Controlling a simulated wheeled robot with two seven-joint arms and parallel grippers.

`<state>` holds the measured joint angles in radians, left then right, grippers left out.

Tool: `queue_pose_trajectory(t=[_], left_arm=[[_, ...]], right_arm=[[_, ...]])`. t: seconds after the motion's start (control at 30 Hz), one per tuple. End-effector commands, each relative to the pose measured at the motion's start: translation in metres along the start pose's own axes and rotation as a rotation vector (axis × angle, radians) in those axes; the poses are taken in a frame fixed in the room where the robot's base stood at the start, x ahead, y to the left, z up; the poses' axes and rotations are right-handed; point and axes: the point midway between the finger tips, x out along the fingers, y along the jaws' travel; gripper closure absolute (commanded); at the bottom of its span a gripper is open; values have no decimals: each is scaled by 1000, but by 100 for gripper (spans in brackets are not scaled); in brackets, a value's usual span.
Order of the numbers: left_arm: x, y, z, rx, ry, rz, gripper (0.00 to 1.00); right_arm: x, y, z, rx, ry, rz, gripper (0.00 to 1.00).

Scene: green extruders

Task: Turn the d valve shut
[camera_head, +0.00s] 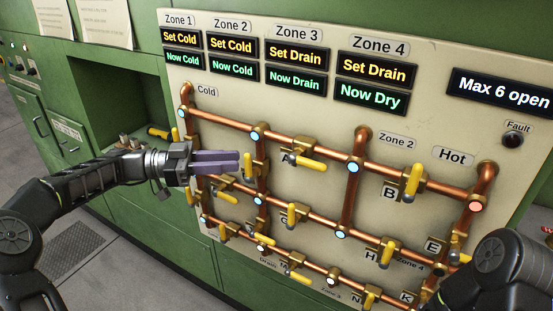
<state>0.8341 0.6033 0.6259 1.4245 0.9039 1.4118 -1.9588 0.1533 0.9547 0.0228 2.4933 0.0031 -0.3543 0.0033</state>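A panel (310,185) carries copper pipes with several yellow-handled valves. I cannot read a D label, so I cannot tell which valve is d. My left gripper (238,161) reaches in from the left, in front of the panel's left pipes. Its two purple-grey fingers lie close together, pointing right, and I cannot tell whether they are parted. A yellow valve handle (249,166) is just right of the fingertips, and another yellow handle (226,187) is just below the fingers. Contact is unclear. The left gripper hides part of the left pipework. My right arm shows at lower right; its gripper is not visible.
Valve labels B, H, E, K and N are readable on the right. Zone displays (375,68) line the panel's top, and a dark Fault lamp (513,139) is at right. A green cabinet recess (100,85) lies left of the panel. Bare panel separates the pipes.

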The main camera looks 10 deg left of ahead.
Motion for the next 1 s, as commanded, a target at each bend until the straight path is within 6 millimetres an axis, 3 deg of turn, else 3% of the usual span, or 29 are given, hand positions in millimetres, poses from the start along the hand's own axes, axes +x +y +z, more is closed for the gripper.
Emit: queue_pose_trajectory(t=[0.37,1.0], left_arm=[[7,1,1,-4,-2,4,76],[74,1,-1,-4,-1,4,76]], right_arm=[[-1,0,0,0,-1,0,64],[-15,-4,2,4,-5,5,64]])
